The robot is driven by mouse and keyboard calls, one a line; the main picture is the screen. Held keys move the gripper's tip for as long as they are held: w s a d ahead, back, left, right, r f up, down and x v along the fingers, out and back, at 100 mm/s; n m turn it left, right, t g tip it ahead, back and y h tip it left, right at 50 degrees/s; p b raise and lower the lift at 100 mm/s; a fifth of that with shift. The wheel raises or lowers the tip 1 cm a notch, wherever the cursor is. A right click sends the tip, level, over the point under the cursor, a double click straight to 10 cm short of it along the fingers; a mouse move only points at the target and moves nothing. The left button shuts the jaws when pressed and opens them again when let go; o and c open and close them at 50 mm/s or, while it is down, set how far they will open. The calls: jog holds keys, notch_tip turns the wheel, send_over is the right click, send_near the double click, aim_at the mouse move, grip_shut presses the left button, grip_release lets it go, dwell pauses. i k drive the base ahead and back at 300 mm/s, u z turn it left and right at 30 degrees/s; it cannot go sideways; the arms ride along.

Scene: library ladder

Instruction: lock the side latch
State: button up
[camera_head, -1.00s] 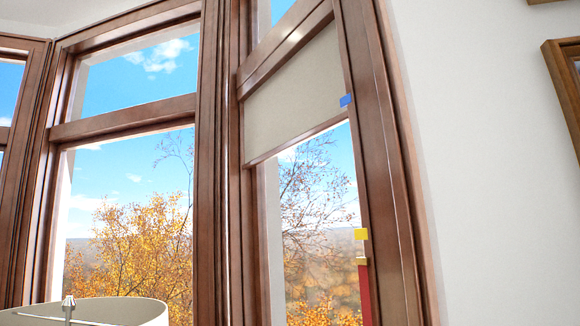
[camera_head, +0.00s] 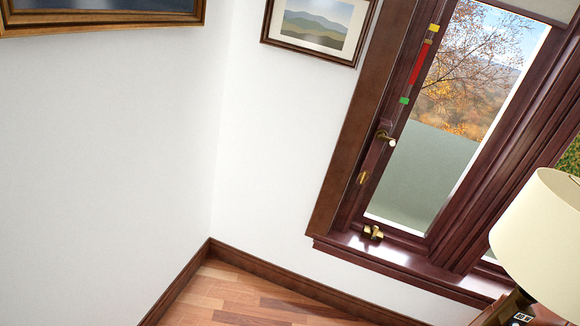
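A window (camera_head: 450,115) stands at the right, tilted in the picture. On its left frame is a handle (camera_head: 386,138) with a pale knob. Below it on the same frame is a small brass piece (camera_head: 363,178), which may be the side latch; it is too small to tell its state. Another brass fitting (camera_head: 372,232) sits at the foot of the window, on the sill. A strip of yellow, red (camera_head: 420,64) and green marks runs down the frame above the handle. My gripper is not in view.
A cream lampshade (camera_head: 542,228) stands at the lower right, in front of the window's right side. The sill (camera_head: 400,262) juts out below the window. Framed pictures (camera_head: 318,28) hang on the white walls. Wooden floor (camera_head: 235,298) shows bare at the bottom.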

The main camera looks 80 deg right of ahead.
aim_at(365, 173)
jog(key=k, duration=0.4)
jog(key=z, duration=2.75)
jog(key=k, duration=1.2)
jog(key=u, duration=0.25)
jog(key=i, duration=1)
